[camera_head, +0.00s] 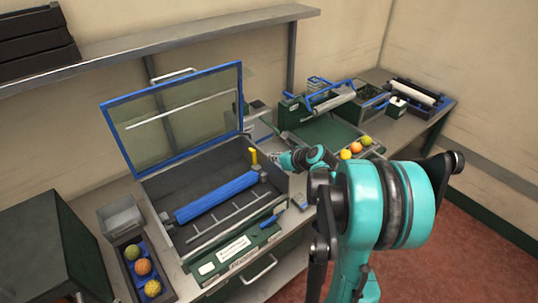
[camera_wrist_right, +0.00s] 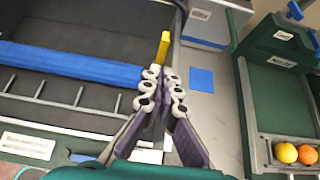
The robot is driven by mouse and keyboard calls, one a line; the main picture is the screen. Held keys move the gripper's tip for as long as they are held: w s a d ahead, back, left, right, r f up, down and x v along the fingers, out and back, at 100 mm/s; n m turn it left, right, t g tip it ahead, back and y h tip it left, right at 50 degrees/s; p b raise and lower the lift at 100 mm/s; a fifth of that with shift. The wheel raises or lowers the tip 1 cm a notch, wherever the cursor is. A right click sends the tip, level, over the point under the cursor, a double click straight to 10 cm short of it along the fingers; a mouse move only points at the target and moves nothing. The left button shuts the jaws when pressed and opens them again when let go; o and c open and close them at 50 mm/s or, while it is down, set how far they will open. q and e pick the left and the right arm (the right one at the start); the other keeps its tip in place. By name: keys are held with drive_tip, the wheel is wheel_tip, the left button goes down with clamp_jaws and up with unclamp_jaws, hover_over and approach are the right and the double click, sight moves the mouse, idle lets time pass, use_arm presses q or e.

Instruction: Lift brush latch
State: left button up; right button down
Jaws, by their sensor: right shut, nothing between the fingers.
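The yellow latch (camera_head: 253,157) stands upright at the right end of the blue brush roller (camera_head: 216,197), inside the open dark bin. In the right wrist view the latch (camera_wrist_right: 163,48) rises just beyond the fingertips of my right gripper (camera_wrist_right: 162,74). The blue roller (camera_wrist_right: 70,63) lies to its left there. The fingers are closed together with nothing held between them. The fingertips overlap the latch's lower end in the picture, so I cannot tell whether they touch it. In the head view my right gripper (camera_head: 274,157) is small, just right of the latch. My left gripper is out of view.
The bin's blue-framed clear lid (camera_head: 178,113) stands open behind it. A green machine (camera_head: 318,132) and more oranges (camera_head: 356,147) are to the right. A blue patch (camera_wrist_right: 202,80) marks the bare counter right of my gripper.

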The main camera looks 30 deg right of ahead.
drive_tip(key=b, duration=0.2)
approach(249, 149)
drive_tip(key=f, duration=0.3)
drive_tip(key=shift+s, duration=0.35)
drive_tip(key=w, duration=0.3)
drive_tip(key=shift+w+a+f, duration=0.1)
drive_tip(key=shift+w+f, duration=0.15)
drive_tip(key=shift+w, duration=0.45)
drive_tip(key=shift+w+a+r+b, duration=0.15)
drive_tip(key=shift+w+b, duration=0.15)
drive_tip(key=shift+w, duration=0.4)
drive_tip(key=shift+r, duration=0.1)
drive_tip(key=shift+s, duration=0.15)
